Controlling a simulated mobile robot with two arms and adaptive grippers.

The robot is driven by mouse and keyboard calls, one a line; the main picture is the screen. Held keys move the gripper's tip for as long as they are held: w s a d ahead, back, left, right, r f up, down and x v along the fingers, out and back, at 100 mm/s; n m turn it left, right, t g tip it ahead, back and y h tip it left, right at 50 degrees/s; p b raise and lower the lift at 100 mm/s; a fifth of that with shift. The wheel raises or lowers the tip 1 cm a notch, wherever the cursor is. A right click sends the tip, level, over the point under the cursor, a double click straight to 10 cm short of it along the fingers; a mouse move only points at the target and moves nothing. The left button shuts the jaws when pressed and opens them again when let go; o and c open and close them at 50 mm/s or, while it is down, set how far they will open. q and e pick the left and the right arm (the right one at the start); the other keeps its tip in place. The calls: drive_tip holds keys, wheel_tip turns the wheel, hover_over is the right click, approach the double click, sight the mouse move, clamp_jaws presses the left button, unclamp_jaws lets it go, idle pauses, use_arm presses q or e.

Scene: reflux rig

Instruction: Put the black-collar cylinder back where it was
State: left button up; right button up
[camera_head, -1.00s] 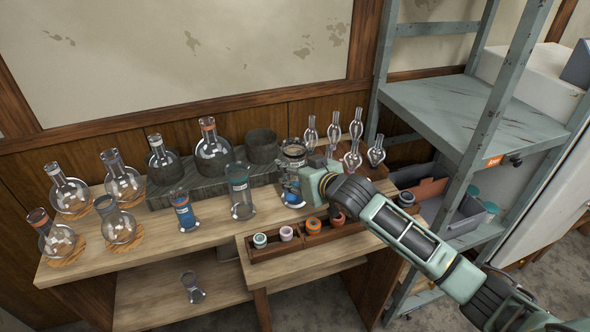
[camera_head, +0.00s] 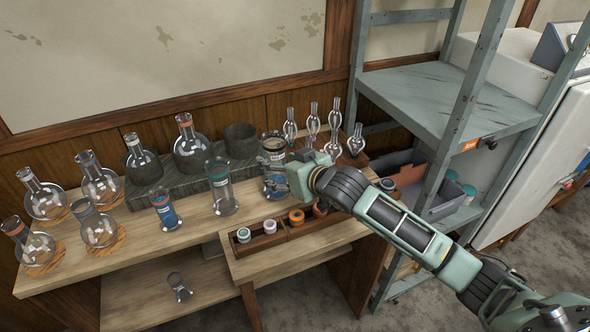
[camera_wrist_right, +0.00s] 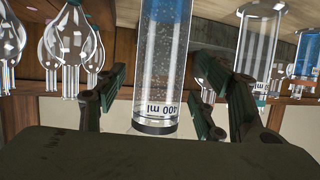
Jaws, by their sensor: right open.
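The black-collar cylinder (camera_head: 273,152) stands upright on the wooden bench, in front of the right end of the grey stepped block, with blue liquid low in it. In the right wrist view it shows upside down, with its black collar, a 400 ml mark and blue liquid (camera_wrist_right: 165,65). My right gripper (camera_head: 281,178) is at the cylinder from the right. Its open fingers (camera_wrist_right: 160,98) lie on either side of the glass in the wrist view, with gaps visible. The fingers partly cover the cylinder in the head view. My left gripper is not in view.
A teal-collar cylinder (camera_head: 221,189) and a smaller blue-filled cylinder (camera_head: 165,211) stand to the left. Several round flasks are further left. Glass bulbs (camera_head: 334,137) stand close behind my gripper. A wooden tray (camera_head: 273,240) of coloured rings is in front; a grey shelf (camera_head: 440,95) is at right.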

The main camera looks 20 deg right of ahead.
drive_tip(key=v, duration=0.9)
